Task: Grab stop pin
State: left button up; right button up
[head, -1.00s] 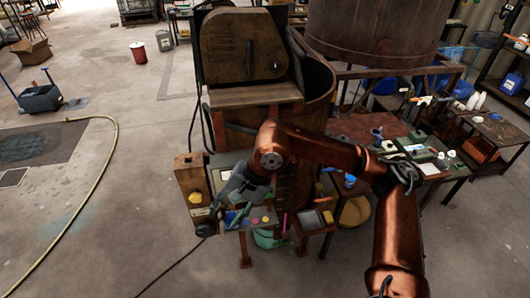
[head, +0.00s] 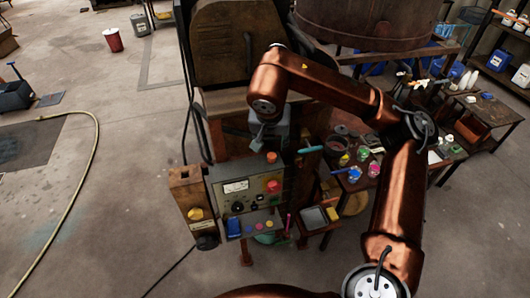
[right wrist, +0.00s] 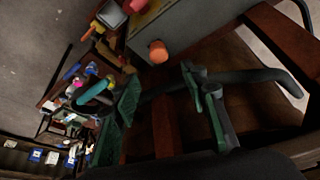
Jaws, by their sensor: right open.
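An orange, short cylinder (head: 271,157) stands at the top edge of the grey control box (head: 222,172); it looks most like the stop pin, but I cannot tell for sure. It also shows in the right wrist view (right wrist: 158,52), ahead of and apart from the fingers. My right gripper (head: 257,143) is just above the box, beside the orange cylinder; its fingers are mostly hidden in the head view. In the right wrist view my right gripper (right wrist: 160,88) has its green-padded fingers wide apart with nothing between them. My left gripper is out of view.
The box front carries a red button (head: 273,186) and several knobs. A teal rod (head: 310,150) sticks out to the right. A brown box with a yellow knob (head: 195,213) stands at left. The rusty machine (head: 235,55) rises behind.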

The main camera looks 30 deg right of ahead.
aim_at(272, 155)
jog(key=x, duration=0.3)
jog(key=shift+s+a+f+p, duration=0.1)
jog(key=shift+s+f+p, duration=0.1)
jog(key=shift+f+p, duration=0.15)
jog(key=x, duration=0.2)
jog(key=shift+w+f, duration=0.15)
jog(key=shift+f, duration=0.15)
jog(key=shift+f+p, duration=0.3)
jog(key=shift+w+f, duration=0.1)
jog(key=shift+f, duration=0.05)
jog(key=shift+c, duration=1.4)
jog(key=c, duration=0.5)
jog(key=shift+c, duration=1)
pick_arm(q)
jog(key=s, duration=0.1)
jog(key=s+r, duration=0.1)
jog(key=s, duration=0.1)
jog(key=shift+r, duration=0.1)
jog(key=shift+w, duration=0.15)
